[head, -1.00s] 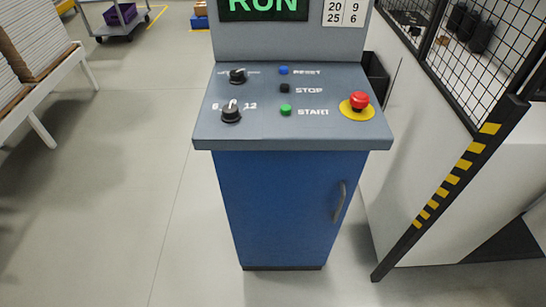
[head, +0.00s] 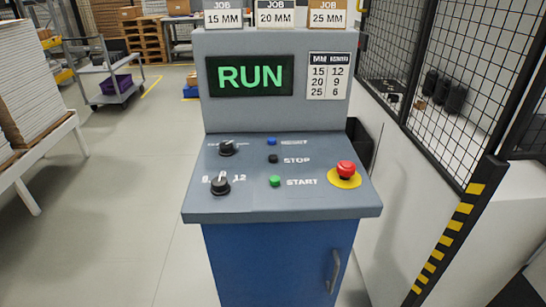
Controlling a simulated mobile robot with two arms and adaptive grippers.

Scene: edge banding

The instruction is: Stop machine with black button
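The black button (head: 273,159) sits on the console's sloped top (head: 240,205), beside the printed word STOP. A blue button (head: 271,142) is above it, and a green START button (head: 275,181) is below it. A red mushroom button (head: 346,170) on a yellow disc is at the right. Two black knobs, an upper one (head: 227,147) and a lower one (head: 220,185), are at the left. The display (head: 251,76) reads RUN in green. Neither of my grippers shows in the head view.
A job table sign (head: 329,77) and job cards (head: 275,14) are on the console's upright panel. A mesh fence (head: 445,90) and a striped post (head: 447,235) stand at the right. Stacked boards (head: 38,75) and a trolley (head: 110,75) are at the left. Grey floor is open left of the console.

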